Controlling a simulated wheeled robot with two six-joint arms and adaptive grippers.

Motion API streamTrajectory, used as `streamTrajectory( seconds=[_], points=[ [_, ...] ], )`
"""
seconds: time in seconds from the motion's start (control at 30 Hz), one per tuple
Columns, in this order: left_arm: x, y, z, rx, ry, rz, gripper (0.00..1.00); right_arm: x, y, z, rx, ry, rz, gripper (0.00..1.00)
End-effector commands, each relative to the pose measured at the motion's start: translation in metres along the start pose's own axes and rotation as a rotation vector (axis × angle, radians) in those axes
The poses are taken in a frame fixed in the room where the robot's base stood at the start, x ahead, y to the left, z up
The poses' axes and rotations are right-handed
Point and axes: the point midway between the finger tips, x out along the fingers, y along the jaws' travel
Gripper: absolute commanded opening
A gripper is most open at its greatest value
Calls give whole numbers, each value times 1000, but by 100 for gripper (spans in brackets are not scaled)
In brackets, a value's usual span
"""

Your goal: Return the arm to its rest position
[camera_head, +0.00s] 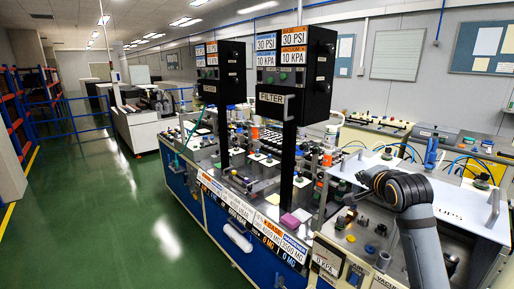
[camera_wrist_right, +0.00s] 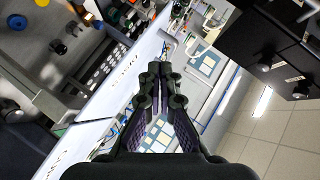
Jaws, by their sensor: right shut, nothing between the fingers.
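My right arm (camera_head: 422,240) rises from the lower right of the head view and bends over the workbench. Its dark gripper (camera_head: 350,199) shows small at the end of the arm, above the bench. In the wrist view the right gripper (camera_wrist_right: 160,80) has its fingertips together, with nothing between them. My left arm and gripper are not in either view.
A long workbench (camera_head: 238,240) with blue panels crosses the middle. Two black control boxes (camera_head: 298,75) stand on posts above it. A white panel (camera_head: 455,205) with a handle lies close to my arm. Green floor (camera_head: 110,220) is clear at left.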

Motion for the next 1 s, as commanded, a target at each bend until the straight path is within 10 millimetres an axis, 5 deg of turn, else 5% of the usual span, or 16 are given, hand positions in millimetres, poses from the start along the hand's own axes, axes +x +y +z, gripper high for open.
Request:
streamTrajectory(
  seconds=[0.13, 0.27, 0.43, 0.6, 0.8, 1.0],
  points=[
    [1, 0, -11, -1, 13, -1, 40, 2, 53, 38, -143, -53, 82, 0],
    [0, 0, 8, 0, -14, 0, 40, -5, 114, 78, -313, -126, 170, 0],
    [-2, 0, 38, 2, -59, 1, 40, -44, 224, 146, -625, -304, 308, 0],
    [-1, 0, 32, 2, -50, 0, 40, -97, 300, 188, -868, -478, 389, 0],
    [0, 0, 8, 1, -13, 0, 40, -154, 357, 216, -1061, -653, 438, 0],
    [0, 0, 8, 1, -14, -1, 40, -211, 398, 234, -1214, -821, 461, 0]
  ],
)
